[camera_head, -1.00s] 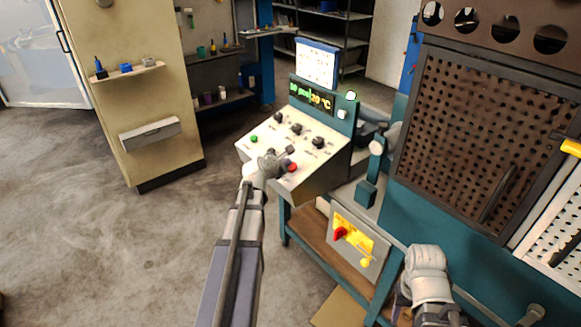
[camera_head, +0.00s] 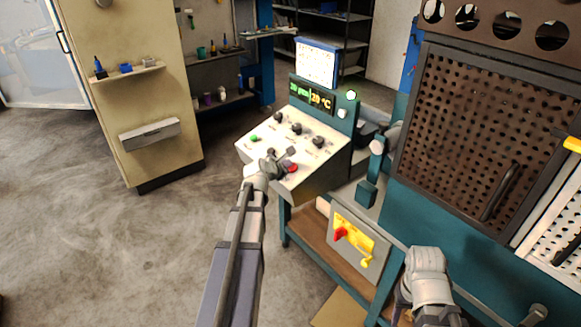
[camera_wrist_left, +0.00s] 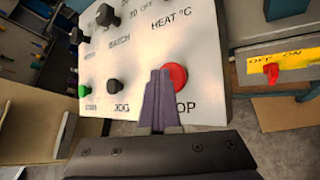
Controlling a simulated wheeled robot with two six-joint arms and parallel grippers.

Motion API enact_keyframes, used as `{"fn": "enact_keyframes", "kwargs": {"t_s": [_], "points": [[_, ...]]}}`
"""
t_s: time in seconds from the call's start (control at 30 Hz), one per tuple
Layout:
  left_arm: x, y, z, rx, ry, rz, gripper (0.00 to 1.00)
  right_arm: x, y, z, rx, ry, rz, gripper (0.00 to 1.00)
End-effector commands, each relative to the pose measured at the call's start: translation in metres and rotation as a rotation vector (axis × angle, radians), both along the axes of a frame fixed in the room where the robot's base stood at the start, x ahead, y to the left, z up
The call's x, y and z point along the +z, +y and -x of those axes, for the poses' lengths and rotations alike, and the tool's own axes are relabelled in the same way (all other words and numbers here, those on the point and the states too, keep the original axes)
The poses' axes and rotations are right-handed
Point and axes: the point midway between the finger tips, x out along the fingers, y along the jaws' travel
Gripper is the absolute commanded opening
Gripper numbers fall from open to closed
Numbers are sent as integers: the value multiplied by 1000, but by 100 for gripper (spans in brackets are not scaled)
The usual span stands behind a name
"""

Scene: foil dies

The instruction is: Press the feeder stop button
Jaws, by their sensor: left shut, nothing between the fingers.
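The red stop button (camera_head: 293,168) is on the lower right of the sloped white control panel (camera_head: 310,165). In the left wrist view the red button (camera_wrist_left: 175,76) shows at the fingertips, above a label partly hidden by them that ends in "OP". My left gripper (camera_head: 284,163) is shut and empty, over the panel's lower edge. Its dark fingers (camera_wrist_left: 159,86) overlap the button's left side in the wrist view. I cannot tell whether they touch it. My right arm shows at the lower right; the state of its gripper (camera_head: 420,308) is unclear.
A green button (camera_head: 254,138) and several black knobs share the panel; the jog knob (camera_wrist_left: 115,87) is close left of my fingers. A display (camera_head: 312,96) stands behind. A yellow switch box (camera_head: 358,243) is below right. Open floor lies left.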

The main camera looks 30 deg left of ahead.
Motion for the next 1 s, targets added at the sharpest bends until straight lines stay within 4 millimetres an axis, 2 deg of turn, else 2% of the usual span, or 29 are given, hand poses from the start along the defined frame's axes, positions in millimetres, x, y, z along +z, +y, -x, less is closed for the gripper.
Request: {"fn": "enact_keyframes", "kwargs": {"t_s": [0.33, 0.7, 1.0], "points": [[0, 0, 0, 0, 1, 0, 0, 1, 0, 0, 0, 0, 0, 50], [18, 2, 5, 0, 0, 0, 0, 18, 0, 0, 0, 0, 0, 50], [18, 3, 5, 0, 0, 0, 0, 18, 0, 0, 0, 0, 0, 50]]}}
